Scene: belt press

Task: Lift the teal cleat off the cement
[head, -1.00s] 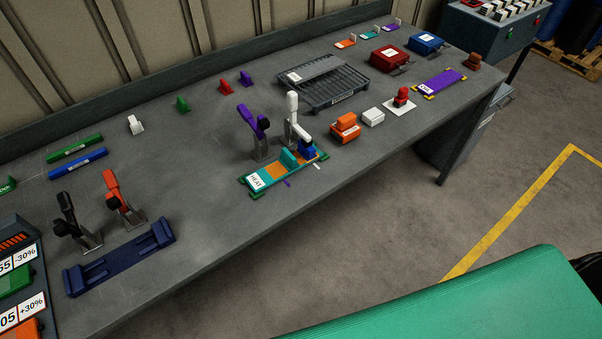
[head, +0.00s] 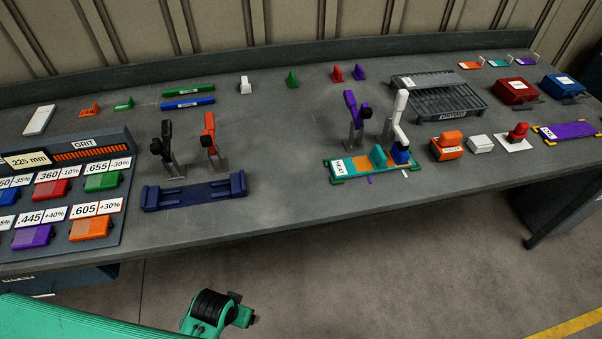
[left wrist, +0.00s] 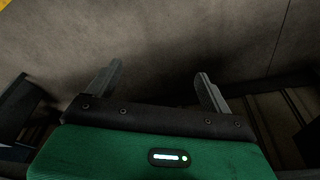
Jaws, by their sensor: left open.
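The teal cleat (head: 378,157) stands upright on the strip marked HEAT (head: 338,169), toward its right end, with orange patches, likely the cement (head: 361,163), beside it. A blue cleat (head: 400,156) stands just right of it, under the white-handled clamp (head: 398,110). A purple-handled clamp (head: 356,118) stands behind the strip. My left gripper (left wrist: 152,75) shows in the left wrist view, its two fingers apart with nothing between them, over bare floor. It is not visible in the head view, and neither is my right gripper.
A dark blue fixture (head: 195,192) with black and red-handled clamps stands left of the strip. A labelled tray of coloured blocks (head: 117,221) is at far left. An orange block (head: 448,147) and white block (head: 479,144) sit to the right. The bench front is clear.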

